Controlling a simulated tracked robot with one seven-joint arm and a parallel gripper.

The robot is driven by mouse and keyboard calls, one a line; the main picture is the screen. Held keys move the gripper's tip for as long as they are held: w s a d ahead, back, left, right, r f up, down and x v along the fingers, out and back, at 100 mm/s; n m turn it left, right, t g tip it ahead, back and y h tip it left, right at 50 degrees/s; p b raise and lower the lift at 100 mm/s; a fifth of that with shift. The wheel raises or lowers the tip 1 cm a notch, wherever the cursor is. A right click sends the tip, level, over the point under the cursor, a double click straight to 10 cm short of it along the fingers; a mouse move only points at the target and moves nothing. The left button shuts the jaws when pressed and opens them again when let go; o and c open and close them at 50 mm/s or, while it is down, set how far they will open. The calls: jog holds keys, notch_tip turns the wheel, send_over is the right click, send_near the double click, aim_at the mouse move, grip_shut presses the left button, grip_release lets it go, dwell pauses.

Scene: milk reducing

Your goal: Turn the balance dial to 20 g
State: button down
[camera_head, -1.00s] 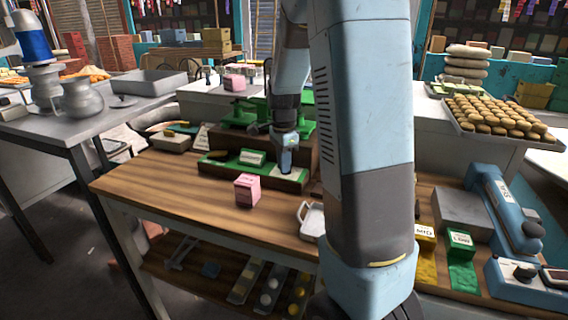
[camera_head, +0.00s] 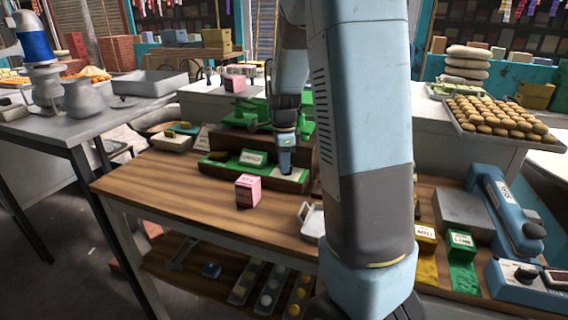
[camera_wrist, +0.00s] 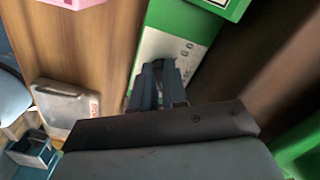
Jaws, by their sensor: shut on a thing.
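The green balance (camera_head: 237,167) sits on the wooden table (camera_head: 150,195), with a labelled green block (camera_head: 253,157) on its base. A white dial panel with small dark marks lies at its right end; the panel also shows in the wrist view (camera_wrist: 157,44). My gripper (camera_head: 285,171) points down onto this panel. In the wrist view my gripper (camera_wrist: 158,75) is shut at the panel, on what appears to be the dial. The fingers hide the dial, so its setting cannot be read.
A pink box (camera_head: 248,190) stands in front of the balance. A pale, handled container (camera_head: 312,218) is to its right, near my arm. Green scale parts (camera_head: 245,117) rise behind. The table's left front is clear.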

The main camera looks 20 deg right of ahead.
jog(key=c, duration=1.2)
grip_release()
jog(key=shift+o, duration=0.2)
notch_tip(320, 180, up, 14)
jog(key=shift+f, duration=0.15)
jog(key=s+a+r+n+t, duration=0.1)
jog(key=s+a+n, duration=0.3)
jog(key=s+n, duration=0.6)
jog(key=s+a+r+n+t, duration=0.2)
jog(key=s+a+n+t, duration=0.2)
jog(key=s+n, duration=0.7)
jog(key=s, duration=0.3)
jog(key=shift+s+a+r+t, duration=0.15)
jog(key=shift+s+a+t, duration=0.1)
jog(key=shift+a+t, duration=0.05)
